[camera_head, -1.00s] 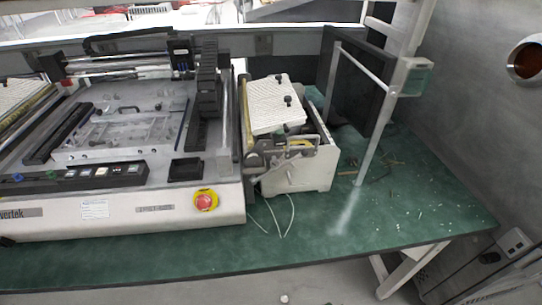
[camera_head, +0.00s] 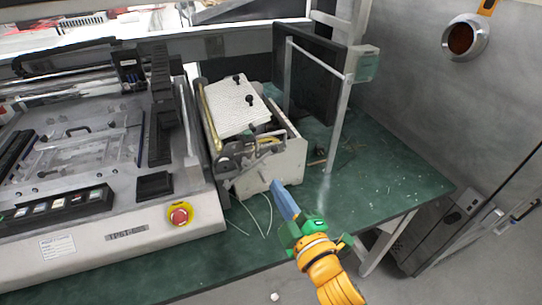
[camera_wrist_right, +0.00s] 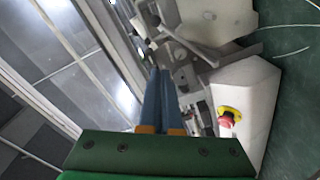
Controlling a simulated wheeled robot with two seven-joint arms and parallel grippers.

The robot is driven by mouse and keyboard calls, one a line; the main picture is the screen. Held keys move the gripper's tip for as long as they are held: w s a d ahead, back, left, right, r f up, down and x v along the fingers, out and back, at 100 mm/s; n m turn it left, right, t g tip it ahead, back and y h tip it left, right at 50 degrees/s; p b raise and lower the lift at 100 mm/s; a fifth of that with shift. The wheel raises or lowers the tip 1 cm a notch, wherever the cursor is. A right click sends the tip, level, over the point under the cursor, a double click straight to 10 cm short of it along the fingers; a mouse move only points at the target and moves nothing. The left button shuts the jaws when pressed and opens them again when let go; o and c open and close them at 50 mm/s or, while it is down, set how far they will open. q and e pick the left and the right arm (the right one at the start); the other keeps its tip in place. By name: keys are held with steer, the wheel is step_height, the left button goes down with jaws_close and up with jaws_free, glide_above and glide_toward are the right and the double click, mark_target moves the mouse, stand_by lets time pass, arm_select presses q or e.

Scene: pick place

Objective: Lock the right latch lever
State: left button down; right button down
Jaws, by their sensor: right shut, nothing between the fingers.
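A grey metal latch mechanism with a lever (camera_head: 246,164) sits on the front of the small white unit (camera_head: 270,172), right of the large machine. Whether the lever is locked is too small to tell. My right gripper (camera_head: 276,187), with blue fingers and a green body, is shut and empty. In the head view its tips overlap the lower front of the white unit, below and right of the lever; contact cannot be told. In the right wrist view, the shut blue fingers (camera_wrist_right: 160,72) point at grey metal parts (camera_wrist_right: 182,60) of the mechanism. My left gripper is out of view.
A red emergency button (camera_head: 179,214) is on the large machine's front, left of the unit. A white perforated plate (camera_head: 236,106) with black knobs tops the unit. Loose cables hang in front. A metal post (camera_head: 338,125) stands at the right. The green table (camera_head: 385,190) is mostly clear there.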

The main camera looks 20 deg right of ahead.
steer(key=shift+r, duration=0.55)
steer(key=w+d+f+p, duration=0.1)
steer(key=w+d+p, duration=0.1)
steer(key=w, duration=0.9)
steer(key=shift+w+d+f, duration=0.15)
steer(key=shift+f, duration=0.1)
steer(key=shift+f, duration=0.1)
